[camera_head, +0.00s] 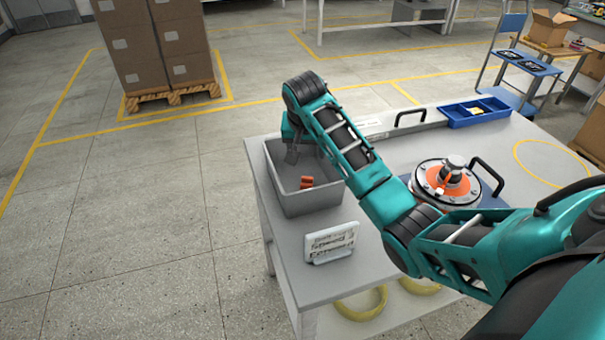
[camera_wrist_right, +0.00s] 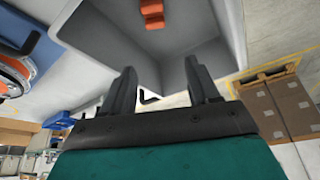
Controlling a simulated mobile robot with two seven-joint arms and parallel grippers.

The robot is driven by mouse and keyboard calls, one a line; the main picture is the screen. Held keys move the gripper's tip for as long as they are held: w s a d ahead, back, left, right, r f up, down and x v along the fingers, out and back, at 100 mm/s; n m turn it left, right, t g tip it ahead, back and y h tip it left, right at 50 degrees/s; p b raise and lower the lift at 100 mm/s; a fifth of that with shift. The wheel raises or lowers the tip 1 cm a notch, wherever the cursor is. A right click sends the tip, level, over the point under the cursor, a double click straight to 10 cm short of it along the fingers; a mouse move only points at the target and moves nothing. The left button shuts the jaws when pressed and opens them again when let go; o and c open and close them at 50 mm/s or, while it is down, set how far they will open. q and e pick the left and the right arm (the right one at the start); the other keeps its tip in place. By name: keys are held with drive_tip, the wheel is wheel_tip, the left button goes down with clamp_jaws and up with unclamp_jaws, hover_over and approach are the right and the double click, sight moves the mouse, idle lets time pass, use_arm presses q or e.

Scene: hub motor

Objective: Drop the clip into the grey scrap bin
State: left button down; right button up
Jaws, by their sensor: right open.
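My right gripper (camera_head: 292,155) points down at the bin's far left part. In the wrist view its two fingers (camera_wrist_right: 160,75) are apart, with nothing between them. The orange-red piece is clear of the fingers. My left gripper is not in view.
A round hub motor (camera_head: 443,184) with an orange ring sits on the table beside my right arm. A white sign (camera_head: 330,243) stands at the near edge. A blue divided tray (camera_head: 474,111) lies at the back. Stacked boxes (camera_head: 158,45) stand on a pallet beyond.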

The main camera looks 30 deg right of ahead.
drive_tip(key=v, duration=1.2)
drive_tip(key=shift+s+r, duration=0.1)
drive_tip(key=shift+r, duration=0.05)
idle(0.3)
